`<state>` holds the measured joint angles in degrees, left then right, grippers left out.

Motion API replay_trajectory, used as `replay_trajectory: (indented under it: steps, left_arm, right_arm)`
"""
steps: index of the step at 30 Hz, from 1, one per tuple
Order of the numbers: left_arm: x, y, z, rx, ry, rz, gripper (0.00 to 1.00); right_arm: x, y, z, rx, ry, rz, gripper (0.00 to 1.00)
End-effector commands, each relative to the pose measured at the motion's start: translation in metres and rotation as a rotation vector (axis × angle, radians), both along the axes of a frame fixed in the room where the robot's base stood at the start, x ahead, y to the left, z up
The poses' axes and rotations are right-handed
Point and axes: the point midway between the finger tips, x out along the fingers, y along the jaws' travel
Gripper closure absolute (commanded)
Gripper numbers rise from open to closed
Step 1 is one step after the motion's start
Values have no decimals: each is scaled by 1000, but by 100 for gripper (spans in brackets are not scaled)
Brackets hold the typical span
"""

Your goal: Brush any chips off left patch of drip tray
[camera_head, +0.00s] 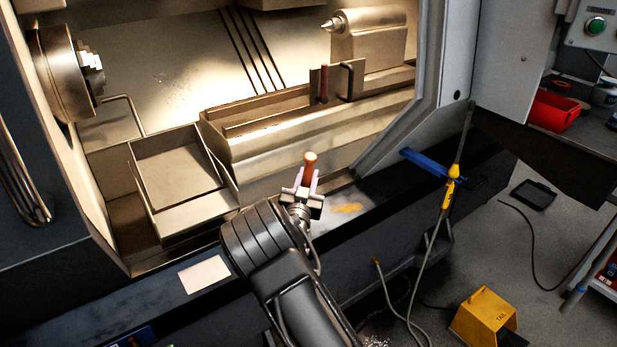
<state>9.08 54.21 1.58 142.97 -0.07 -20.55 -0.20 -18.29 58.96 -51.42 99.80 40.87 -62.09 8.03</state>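My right gripper (304,187) is shut on an upright orange-brown handle (310,163), which looks like a brush handle. Its lower end is hidden by the gripper. The gripper is over the grey ledge that looks like the drip tray (325,232), in front of the lathe. A yellow-orange patch of chips (347,208) lies on this ledge just right of the gripper. The ledge surface behind and left of the gripper is hidden by my arm, so I cannot tell whether chips lie there. My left gripper is not in view.
An open metal box (180,170) stands left inside the lathe, with the chuck (65,72) above it. A pale card (204,273) lies on the front ledge. A yellow-handled hose (452,185) hangs at right beside a blue bar (428,163). A yellow pedal box (484,318) is on the floor.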

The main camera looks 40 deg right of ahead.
Motion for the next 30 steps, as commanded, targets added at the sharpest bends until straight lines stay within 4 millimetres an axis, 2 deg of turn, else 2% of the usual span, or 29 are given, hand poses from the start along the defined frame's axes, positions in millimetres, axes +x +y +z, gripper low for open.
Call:
replay_trajectory:
  steps: [5,8,14,18,21,25,30]
  left_arm:
    - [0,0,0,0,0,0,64]
    - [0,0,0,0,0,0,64]
    - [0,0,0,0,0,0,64]
    - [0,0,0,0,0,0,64]
    - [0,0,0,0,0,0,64]
    - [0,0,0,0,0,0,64]
    - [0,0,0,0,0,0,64]
  right_arm:
    - [2,30,11,1,-5,40,100]
    - [2,66,23,2,-7,90,100]
    - [-14,166,50,4,-10,242,100]
    - [-37,235,65,5,-8,362,100]
    - [-55,273,72,4,-6,435,100]
    - [-71,301,77,1,-3,495,100]
    - [-77,310,78,-1,-1,516,100]
